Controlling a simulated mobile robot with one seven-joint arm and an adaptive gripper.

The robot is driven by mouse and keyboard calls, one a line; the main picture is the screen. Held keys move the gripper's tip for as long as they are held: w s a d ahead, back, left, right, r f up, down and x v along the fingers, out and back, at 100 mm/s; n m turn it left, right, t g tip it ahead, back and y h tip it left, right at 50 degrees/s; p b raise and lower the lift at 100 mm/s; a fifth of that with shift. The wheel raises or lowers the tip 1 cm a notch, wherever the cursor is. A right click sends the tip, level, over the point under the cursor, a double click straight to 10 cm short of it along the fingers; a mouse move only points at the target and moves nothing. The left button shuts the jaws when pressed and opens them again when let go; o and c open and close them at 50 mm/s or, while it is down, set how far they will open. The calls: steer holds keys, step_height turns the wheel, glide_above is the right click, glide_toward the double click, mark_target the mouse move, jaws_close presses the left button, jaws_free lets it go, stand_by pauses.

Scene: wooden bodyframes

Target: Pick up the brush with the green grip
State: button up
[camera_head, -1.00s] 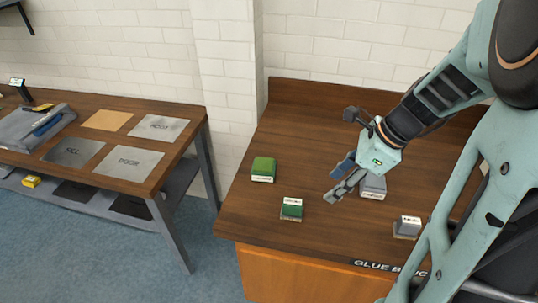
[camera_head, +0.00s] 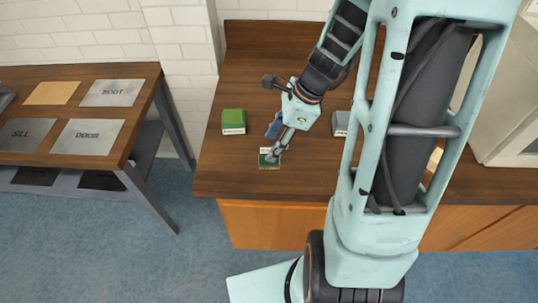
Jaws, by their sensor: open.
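A small green item with a white label (camera_head: 266,162) lies near the front of the wooden bench (camera_head: 222,180). A larger green block with a pale labelled front (camera_head: 233,122) stands behind it to the left. The picture is too small to tell which of them is the brush with the green grip. My gripper (camera_head: 274,142) is open, pointing down at the nearer green item. Its fingers overlap that item in the view and partly hide it. I cannot tell whether they touch it.
A grey block (camera_head: 340,122) stands right of my gripper, partly behind my arm. My arm hides much of the bench's right side. A second table (camera_head: 28,152) with labelled plates stands at left, across a floor gap. A pale cabinet (camera_head: 505,110) is at far right.

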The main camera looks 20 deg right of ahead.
mark_target(263, 151)
steer(key=x, duration=0.4)
steer(key=shift+d+f, duration=0.1)
steer(key=shift+d, duration=0.1)
steer(key=shift+c, duration=0.3)
jaws_close()
